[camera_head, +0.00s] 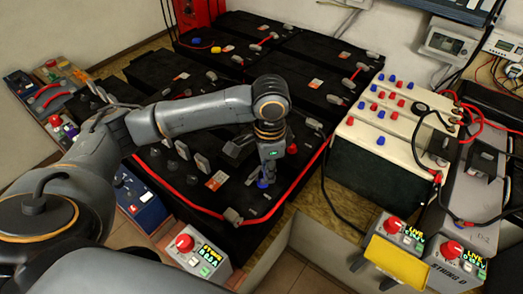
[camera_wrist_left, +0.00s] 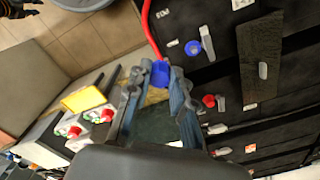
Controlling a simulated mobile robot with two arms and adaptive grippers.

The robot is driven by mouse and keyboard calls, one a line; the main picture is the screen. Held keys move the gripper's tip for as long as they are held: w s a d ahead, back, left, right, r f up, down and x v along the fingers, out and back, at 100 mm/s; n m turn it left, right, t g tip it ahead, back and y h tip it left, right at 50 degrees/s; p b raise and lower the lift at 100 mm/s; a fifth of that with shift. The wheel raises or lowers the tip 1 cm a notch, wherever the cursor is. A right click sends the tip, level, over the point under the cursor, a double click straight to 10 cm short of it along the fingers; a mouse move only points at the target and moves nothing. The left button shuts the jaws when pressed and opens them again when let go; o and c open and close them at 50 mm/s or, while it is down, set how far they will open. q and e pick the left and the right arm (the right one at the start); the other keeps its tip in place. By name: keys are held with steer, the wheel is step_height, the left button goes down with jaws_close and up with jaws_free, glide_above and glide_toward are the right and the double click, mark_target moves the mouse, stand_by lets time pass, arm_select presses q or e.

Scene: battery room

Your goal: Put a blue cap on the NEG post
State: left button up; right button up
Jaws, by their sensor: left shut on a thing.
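My left gripper (camera_head: 265,177) points down over the front black battery block and is shut on a blue cap (camera_head: 263,184). In the left wrist view the blue cap (camera_wrist_left: 160,73) sits between the two fingertips of the left gripper (camera_wrist_left: 160,84). Another blue cap (camera_wrist_left: 193,47) is on the black battery, beside a grey connector. A red cap (camera_wrist_left: 209,100) sits farther along. I cannot read a NEG mark on any post. My right gripper is not in view.
A red cable (camera_head: 245,221) runs along the front edge of the black batteries. A cream case (camera_head: 375,140) to the right carries several spare red and blue caps. Control boxes with red knobs (camera_head: 184,242) stand in front.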

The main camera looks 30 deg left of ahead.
arm_select(q)
steer(key=w+a+f+m+p, duration=0.35)
steer(key=w+f+m, duration=0.2)
steer(key=m, duration=0.65)
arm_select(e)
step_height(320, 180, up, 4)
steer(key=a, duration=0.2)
arm_select(q)
steer(key=m+b, duration=0.2)
steer(key=b, duration=0.4)
glide_above(262, 180)
step_height(262, 180, down, 6)
steer(key=shift+r, duration=0.15)
steer(key=shift+d+f+b, duration=0.1)
steer(key=shift+f+b, duration=0.4)
steer(key=shift+f, duration=0.65)
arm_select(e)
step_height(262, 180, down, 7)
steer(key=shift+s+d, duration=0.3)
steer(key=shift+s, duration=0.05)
arm_select(q)
steer(key=shift+p, duration=0.55)
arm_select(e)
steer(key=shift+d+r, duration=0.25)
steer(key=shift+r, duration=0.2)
arm_select(q)
steer(key=shift+p, duration=0.45)
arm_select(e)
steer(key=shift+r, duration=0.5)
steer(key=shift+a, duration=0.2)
